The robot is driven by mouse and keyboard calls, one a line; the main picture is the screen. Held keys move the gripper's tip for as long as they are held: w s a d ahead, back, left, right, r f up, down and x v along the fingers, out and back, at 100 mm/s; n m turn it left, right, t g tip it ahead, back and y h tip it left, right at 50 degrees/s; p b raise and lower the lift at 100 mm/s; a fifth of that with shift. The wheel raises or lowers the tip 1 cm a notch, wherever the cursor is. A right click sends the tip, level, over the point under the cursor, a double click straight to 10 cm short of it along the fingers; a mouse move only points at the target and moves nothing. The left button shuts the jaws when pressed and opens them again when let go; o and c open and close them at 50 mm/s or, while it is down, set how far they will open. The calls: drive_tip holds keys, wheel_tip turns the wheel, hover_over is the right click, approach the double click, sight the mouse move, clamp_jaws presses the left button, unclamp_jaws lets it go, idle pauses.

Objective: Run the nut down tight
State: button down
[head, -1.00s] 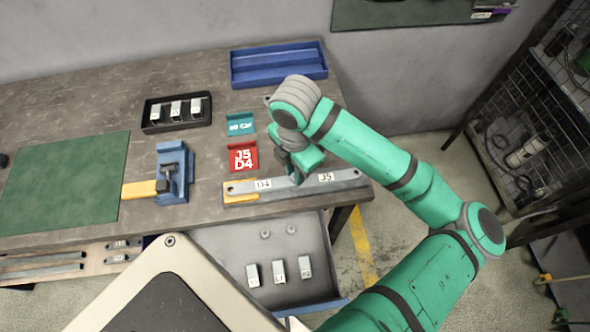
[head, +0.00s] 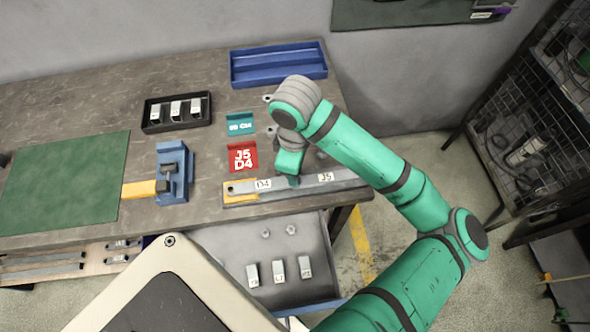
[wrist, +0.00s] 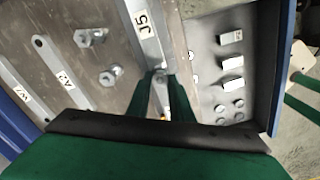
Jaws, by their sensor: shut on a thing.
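The J5 bracket (head: 340,181), a flat galvanized bar, lies along the front edge of the bench. It meets the D4 bracket (head: 245,189) end to end or overlapping; my gripper hides the joint. My gripper (head: 293,182) points down onto that joint. In the wrist view my gripper (wrist: 163,88) has its two green fingers closed around a small metal piece, seemingly the nut (wrist: 160,88), at the end of the J5 bar. The fingers hide most of it, and I cannot tell how tightly it is seated.
An open drawer (head: 222,240) below holds white labelled blocks and loose hardware. A red J5 D4 sign (head: 243,157), blue vise (head: 173,172), black tray (head: 150,127) and blue tray (head: 278,82) stand on the bench. In the wrist view, bolts (wrist: 112,75) stand beside the bar.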

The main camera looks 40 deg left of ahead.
drive_tip(key=m, duration=1.2)
drive_tip(key=shift+m, duration=0.4)
drive_tip(key=c, duration=1.8)
unclamp_jaws()
drive_tip(key=shift+o, duration=0.2)
